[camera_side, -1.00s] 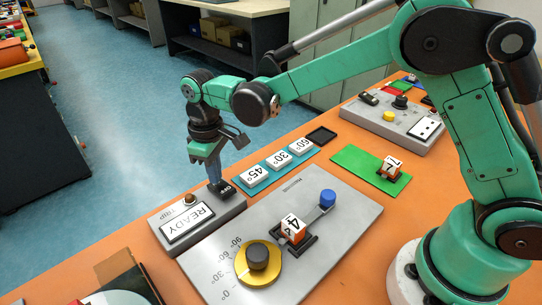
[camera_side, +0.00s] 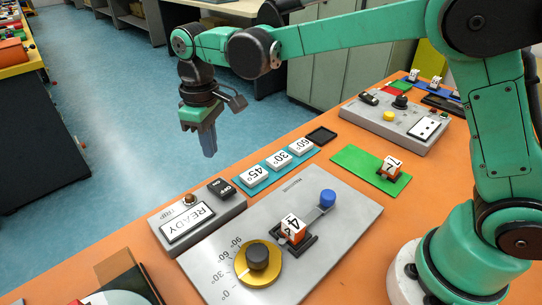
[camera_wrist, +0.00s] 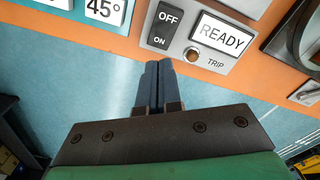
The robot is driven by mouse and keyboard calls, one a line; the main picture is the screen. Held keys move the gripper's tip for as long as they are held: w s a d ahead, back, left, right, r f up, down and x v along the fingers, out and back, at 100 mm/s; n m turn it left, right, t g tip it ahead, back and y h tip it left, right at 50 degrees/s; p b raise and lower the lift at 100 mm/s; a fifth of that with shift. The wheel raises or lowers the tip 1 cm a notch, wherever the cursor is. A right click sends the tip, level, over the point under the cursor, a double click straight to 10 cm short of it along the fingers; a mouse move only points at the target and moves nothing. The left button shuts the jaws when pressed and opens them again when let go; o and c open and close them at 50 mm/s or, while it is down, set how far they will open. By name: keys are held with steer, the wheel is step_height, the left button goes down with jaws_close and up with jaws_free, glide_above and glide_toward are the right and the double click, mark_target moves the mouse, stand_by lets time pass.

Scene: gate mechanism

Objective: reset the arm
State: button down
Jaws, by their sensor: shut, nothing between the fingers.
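My gripper (camera_side: 208,143) is shut and empty, raised above and behind the READY box in the side view. Its closed fingers (camera_wrist: 152,80) also show in the wrist view, just below the table edge. The grey box carries a READY display (camera_side: 187,222), a brown TRIP button (camera_side: 190,199) and a black ON/OFF rocker switch (camera_side: 221,187). The fingers are apart from the switch. On the grey plate (camera_side: 345,215) are a yellow dial with a black knob (camera_side: 257,257), a cube marked 4 (camera_side: 292,228) in a black holder and a blue knob (camera_side: 327,198).
White tiles marked 45°, 30° and 60° (camera_side: 278,160) lie on a blue strip. A numbered cube (camera_side: 390,168) stands on a green mat (camera_side: 352,160). A grey control box (camera_side: 395,120) stands behind it. Open floor (camera_side: 110,130) lies beyond the orange table edge.

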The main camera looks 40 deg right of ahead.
steer(key=s+d+r+m+t, duration=0.2)
steer(key=s+d+m+t, duration=0.4)
steer(key=s+d, duration=0.6)
steer(key=shift+s+r+t, duration=0.2)
steer(key=shift+s+t, duration=0.1)
steer(key=shift+t, duration=0.3)
